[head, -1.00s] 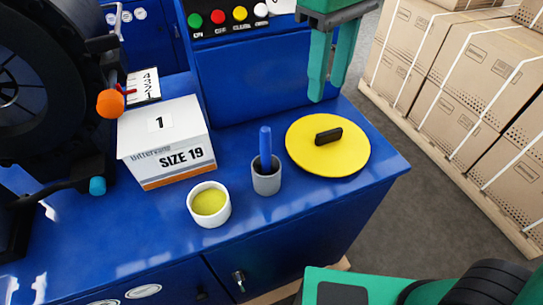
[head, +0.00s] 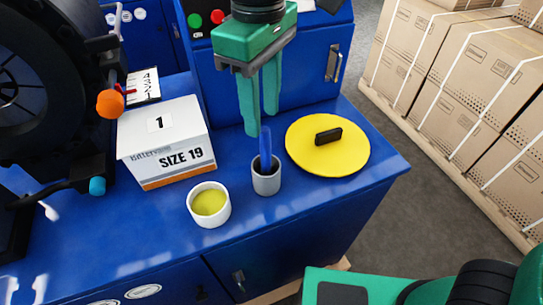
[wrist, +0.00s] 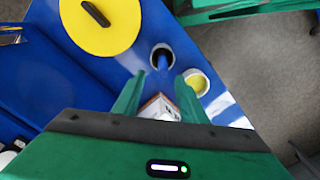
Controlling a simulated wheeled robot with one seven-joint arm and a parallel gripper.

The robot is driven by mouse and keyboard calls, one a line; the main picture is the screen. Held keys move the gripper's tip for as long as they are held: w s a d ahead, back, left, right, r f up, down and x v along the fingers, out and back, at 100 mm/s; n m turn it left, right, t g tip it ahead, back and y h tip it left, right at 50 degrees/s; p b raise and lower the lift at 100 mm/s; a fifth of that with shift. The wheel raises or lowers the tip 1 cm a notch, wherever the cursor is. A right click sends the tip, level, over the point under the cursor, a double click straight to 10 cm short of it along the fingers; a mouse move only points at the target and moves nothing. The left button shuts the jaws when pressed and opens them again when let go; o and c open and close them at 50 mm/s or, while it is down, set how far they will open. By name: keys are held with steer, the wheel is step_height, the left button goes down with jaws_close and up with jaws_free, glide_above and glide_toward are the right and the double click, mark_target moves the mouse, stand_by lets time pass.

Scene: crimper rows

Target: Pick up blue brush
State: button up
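The blue brush (head: 265,145) stands upright in a grey cup (head: 267,181) on the blue bench top. In the wrist view the brush (wrist: 162,62) rises from the dark mouth of the cup, ahead of the fingertips. My gripper (head: 262,123) points down with its two green fingers apart. In the head view the fingertips are level with the top of the brush, and one finger overlaps the bench beside it. The wrist view shows nothing between the fingers that they touch. The brush's lower end is hidden in the cup.
A white bowl of yellow stuff (head: 209,203) stands close left of the cup. A yellow disc with a black handle (head: 335,160) lies to the right. A white box marked SIZE 19 (head: 166,148) stands further left. The bench front is clear.

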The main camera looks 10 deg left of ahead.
mark_target(265, 128)
steer(key=f, duration=0.5)
steer(key=shift+s+d, duration=0.2)
steer(key=shift+d, duration=0.05)
steer(key=shift+c, duration=0.3)
jaws_close()
steer(key=shift+r, duration=0.1)
